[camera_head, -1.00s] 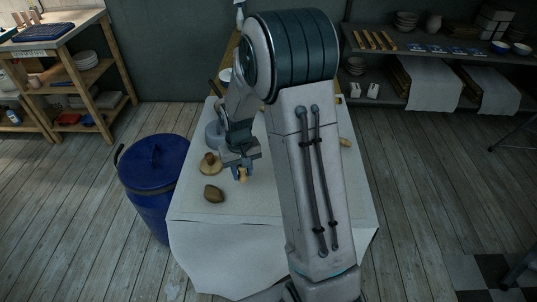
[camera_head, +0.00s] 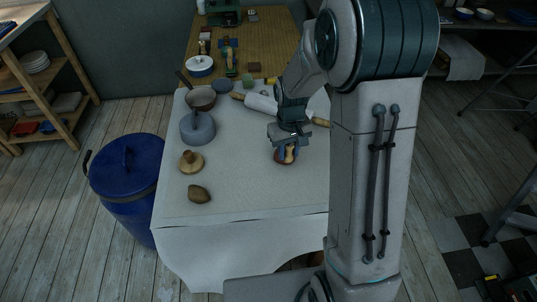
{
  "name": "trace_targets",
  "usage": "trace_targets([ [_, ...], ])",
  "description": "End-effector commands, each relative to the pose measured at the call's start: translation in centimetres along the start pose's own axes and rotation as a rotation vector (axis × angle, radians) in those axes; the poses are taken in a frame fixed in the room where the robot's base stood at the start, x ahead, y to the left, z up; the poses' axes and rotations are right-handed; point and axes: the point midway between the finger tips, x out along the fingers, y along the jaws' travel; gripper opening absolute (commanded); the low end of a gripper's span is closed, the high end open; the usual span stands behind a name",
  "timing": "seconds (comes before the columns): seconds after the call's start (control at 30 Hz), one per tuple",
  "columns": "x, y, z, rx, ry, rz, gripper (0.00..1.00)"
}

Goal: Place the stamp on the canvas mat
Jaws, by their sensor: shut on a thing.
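My gripper (camera_head: 287,149) points down over the right part of the pale cloth-covered table. It is shut on the stamp (camera_head: 286,158), which has a tan handle and a reddish-brown round base. The stamp looks upright; I cannot tell whether its base touches the cloth. A pale cloth (camera_head: 235,197), which looks like the canvas mat, covers the table and hangs over its front edge. My arm hides the table's right side.
On the cloth's left stand a tan knobbed disc (camera_head: 191,163), a brown lump (camera_head: 199,194), a grey round weight (camera_head: 197,128) and a pan (camera_head: 201,97). A rolling pin (camera_head: 262,103) lies behind my gripper. A blue bin (camera_head: 127,170) stands left. The front middle is clear.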

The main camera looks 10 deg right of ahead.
Motion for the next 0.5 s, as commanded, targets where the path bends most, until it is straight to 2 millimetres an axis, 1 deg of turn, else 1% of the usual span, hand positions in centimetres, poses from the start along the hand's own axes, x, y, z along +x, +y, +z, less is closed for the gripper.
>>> trace_targets([
  [0.03,-0.1,-0.8,0.7,-0.083,0.005,0.005,0.08],
  [0.1,-0.7,-1.6,1.7,-0.197,0.005,0.007,0.08],
  [0.2,-1.5,-2.5,3.2,-0.34,0.006,0.004,0.08],
  [0.3,-2.1,-3.1,4.3,-0.446,0.009,-0.002,0.08],
  [0.4,-2.5,-3.6,5.0,-0.512,0.01,-0.008,0.08],
  [0.5,-2.2,-4.3,4.7,-0.54,0.008,-0.01,0.08],
])
